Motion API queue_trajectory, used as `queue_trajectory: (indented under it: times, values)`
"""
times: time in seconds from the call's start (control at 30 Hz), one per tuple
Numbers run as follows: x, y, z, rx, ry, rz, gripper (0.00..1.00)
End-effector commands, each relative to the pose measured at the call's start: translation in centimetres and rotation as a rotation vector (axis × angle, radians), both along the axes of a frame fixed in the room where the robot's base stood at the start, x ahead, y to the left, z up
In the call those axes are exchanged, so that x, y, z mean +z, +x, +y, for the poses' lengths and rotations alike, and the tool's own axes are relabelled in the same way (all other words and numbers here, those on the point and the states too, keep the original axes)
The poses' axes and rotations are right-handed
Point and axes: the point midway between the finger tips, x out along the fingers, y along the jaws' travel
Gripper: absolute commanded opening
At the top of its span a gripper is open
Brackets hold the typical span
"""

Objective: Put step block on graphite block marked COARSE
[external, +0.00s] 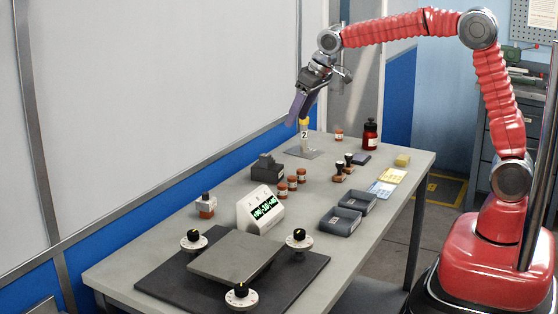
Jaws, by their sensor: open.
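My gripper (302,112) is open and points down over the far end of the bench, at or just above a small pale post marked "2" with a yellow top (304,124). I cannot tell whether the fingers touch the post. The post stands on a thin grey plate (302,153). A dark grey block with a stepped outline (266,168) sits at the left edge of the bench; it may be the step block. No marking COARSE is legible in this view, so I cannot tell which thing is the graphite block.
A white display box (261,211) and several brown jars (292,183) stand mid-bench. Two dark trays (339,221) lie at right. A grey slab (235,256) lies on a black mat (180,288) among dial knobs. A red bottle (370,134) stands at the back.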

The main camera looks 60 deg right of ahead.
Motion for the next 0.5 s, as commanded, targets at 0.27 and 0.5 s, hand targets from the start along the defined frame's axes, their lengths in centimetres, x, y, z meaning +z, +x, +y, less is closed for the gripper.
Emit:
queue_trajectory:
  times: [0.27, 0.5]
  values:
    - [3.1, -7.4, -0.8, 0.004, 0.000, -0.014, 0.56]
    - [4.5, -13.8, -1.4, 0.008, 0.001, -0.026, 0.56]
